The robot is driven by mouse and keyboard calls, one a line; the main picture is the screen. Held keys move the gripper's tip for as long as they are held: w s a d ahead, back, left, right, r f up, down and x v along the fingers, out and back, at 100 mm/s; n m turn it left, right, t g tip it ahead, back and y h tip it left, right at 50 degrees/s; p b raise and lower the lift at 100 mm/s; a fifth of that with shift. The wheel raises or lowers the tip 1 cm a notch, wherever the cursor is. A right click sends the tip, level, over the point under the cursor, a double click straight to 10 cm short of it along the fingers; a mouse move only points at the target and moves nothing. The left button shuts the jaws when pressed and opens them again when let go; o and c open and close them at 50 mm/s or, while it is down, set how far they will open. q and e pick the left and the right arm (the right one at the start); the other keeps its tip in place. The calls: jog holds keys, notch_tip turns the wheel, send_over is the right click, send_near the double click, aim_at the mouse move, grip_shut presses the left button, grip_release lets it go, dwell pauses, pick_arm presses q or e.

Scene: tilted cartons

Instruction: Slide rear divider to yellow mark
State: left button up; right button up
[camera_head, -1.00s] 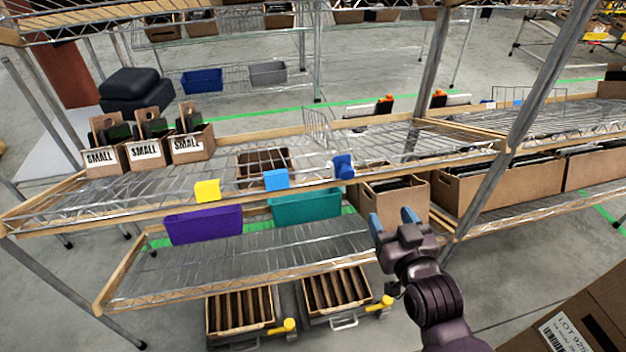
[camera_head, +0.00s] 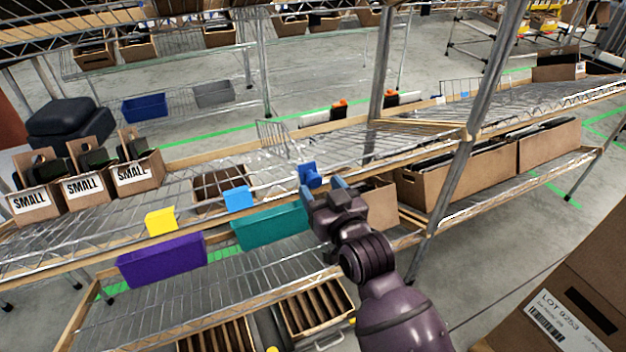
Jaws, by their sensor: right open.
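A wire divider (camera_head: 272,136) stands upright toward the back of the middle shelf. A dark blue knob-like piece (camera_head: 310,174) sits at the shelf's front edge; I cannot tell whether it joins the divider. A yellow mark (camera_head: 160,221) is on the front rail at the left, and a light blue mark (camera_head: 239,198) lies between it and the knob. My right gripper (camera_head: 323,190) is open, its blue fingertips just in front of the knob. Whether they touch it is unclear. My left gripper is out of view.
Purple (camera_head: 161,260) and teal (camera_head: 270,227) bins hang below the front rail. Several cartons marked SMALL (camera_head: 85,181) stand tilted at the shelf's left. A brown tray (camera_head: 222,187) sits behind the light blue mark. A steel post (camera_head: 455,190) rises right of my arm.

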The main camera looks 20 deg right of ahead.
aim_at(316, 182)
jog(key=w, duration=0.2)
jog(key=shift+w+f, duration=0.1)
jog(key=shift+w, duration=0.25)
jog(key=shift+w+b, duration=0.3)
jog(key=shift+w, duration=0.1)
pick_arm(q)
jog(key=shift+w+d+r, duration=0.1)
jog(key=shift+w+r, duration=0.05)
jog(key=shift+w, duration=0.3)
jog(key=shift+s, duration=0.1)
pick_arm(e)
jog(key=shift+c, duration=0.2)
grip_shut()
